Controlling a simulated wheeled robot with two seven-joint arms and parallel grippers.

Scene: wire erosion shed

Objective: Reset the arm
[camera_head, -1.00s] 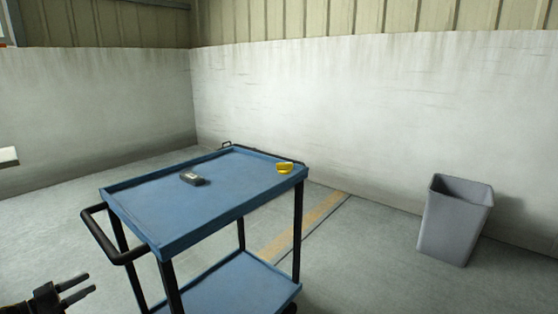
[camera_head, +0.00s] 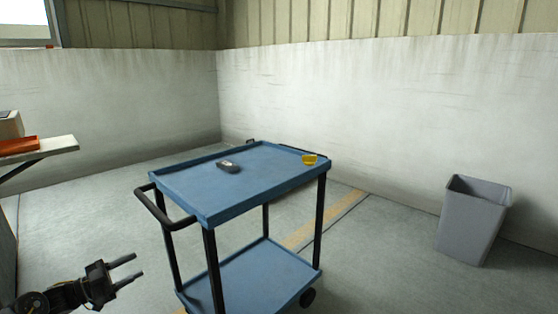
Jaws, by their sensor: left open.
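My left gripper (camera_head: 126,268) shows at the lower left, with its two dark fingers apart and nothing between them. It is in the air to the left of the blue cart (camera_head: 238,200) and does not touch it. My right arm and right gripper are not in view.
The cart's top holds a small dark device (camera_head: 229,166) and a yellow object (camera_head: 310,160). A grey bin (camera_head: 472,222) stands at the right by the wall. A white shelf (camera_head: 55,147) at the left holds an orange tray (camera_head: 18,146). Floor between cart and bin is clear.

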